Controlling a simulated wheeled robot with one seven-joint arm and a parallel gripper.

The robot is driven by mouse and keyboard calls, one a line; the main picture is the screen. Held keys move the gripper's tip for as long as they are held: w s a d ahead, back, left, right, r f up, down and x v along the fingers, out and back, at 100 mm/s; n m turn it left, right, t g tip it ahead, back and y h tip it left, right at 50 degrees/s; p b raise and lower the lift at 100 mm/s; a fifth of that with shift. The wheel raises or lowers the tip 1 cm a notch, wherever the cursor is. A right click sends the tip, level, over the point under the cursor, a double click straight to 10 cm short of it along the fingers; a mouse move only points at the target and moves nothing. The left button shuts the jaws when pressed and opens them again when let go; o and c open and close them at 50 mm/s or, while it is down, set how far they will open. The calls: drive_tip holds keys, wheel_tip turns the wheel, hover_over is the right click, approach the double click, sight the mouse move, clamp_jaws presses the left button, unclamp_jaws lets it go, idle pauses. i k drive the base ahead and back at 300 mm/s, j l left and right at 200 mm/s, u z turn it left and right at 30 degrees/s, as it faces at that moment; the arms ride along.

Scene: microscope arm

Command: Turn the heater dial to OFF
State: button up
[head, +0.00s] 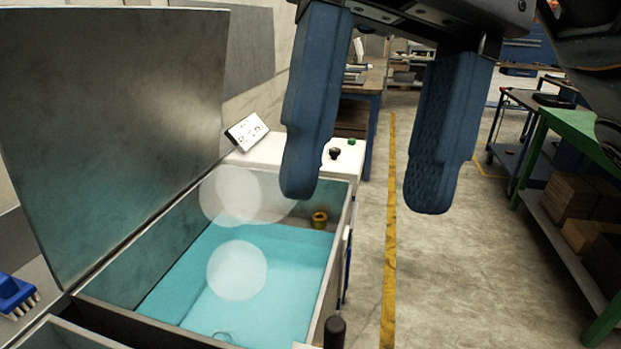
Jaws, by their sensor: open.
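A small black knob (335,153), which looks like the heater dial, sits on top of a white box (285,153) at the far end of the tank. Its pointer and any OFF mark are too small to read. A green button (351,142) is just behind it to the right. My gripper (364,197) hangs large in the upper middle with its two blue fingers wide apart and nothing between them. The knob shows in the gap, close to the left finger in the picture, and appears well beyond the fingers, untouched.
A tank (344,240) of turquoise liquid lies below left, its grey lid (120,120) raised. A yellow ring-shaped thing (319,219) is at its far right corner. A black upright post (334,332) stands at the near right. Floor right of the tank is clear; a green table (575,135) stands farther right.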

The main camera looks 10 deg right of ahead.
sight(334, 153)
drive_tip(key=i+l+u, duration=0.3)
drive_tip(key=i+l, duration=1)
